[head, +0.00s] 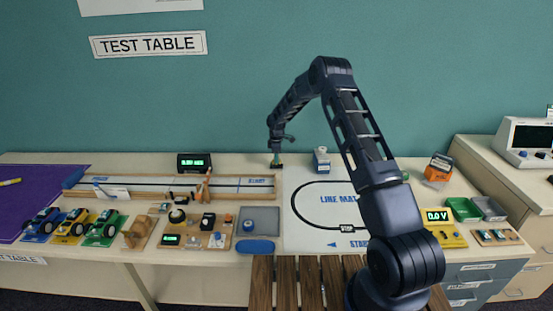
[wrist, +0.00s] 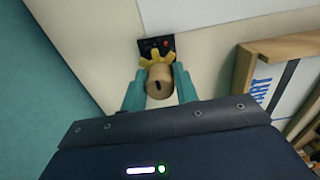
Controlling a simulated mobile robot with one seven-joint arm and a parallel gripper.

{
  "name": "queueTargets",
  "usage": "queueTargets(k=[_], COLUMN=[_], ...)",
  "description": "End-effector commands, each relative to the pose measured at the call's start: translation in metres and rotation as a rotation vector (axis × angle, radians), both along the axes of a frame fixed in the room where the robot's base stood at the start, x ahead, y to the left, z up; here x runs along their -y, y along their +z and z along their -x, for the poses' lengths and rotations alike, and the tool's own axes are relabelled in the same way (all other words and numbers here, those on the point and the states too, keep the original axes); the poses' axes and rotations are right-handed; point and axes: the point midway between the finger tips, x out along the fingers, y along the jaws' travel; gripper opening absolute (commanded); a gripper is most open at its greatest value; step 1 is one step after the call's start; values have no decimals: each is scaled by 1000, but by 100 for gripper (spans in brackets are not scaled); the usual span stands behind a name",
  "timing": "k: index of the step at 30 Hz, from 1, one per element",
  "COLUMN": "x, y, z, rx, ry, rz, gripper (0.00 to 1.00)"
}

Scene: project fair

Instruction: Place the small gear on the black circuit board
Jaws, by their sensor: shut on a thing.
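My gripper (wrist: 159,88) has its two teal fingers shut on the tan round hub of the small yellow gear (wrist: 158,57). The gear's teeth show just beyond the hub. The black circuit board (wrist: 143,43), with a red part on it, lies at the far side of the gear and is partly hidden by it. I cannot tell whether the gear touches the board. In the head view, my gripper (head: 276,151) points down at the back of the table, right over the dark board (head: 276,165). The gear is too small to make out there.
The wooden-framed track (head: 170,187) lies left of the board, and its edge (wrist: 245,75) shows at right in the wrist view. A white line mat (head: 300,235) is at right front. A white-and-blue bottle (head: 321,160) and a green-lit display (head: 194,162) stand nearby. The wall is close behind.

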Motion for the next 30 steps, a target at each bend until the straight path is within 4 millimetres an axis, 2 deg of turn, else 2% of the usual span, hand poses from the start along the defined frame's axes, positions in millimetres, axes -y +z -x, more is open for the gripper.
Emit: queueTargets(k=[25,26,28,29,30], x=[0,0,0,0,0], y=[-12,-12,-12,-12,-12], z=[-1,-1,-1,-1,-1], rx=[2,2,2,2,2], ry=[-1,-1,0,-1,-1], rz=[0,0,0,0,0], gripper=[8,34,47,51,51])
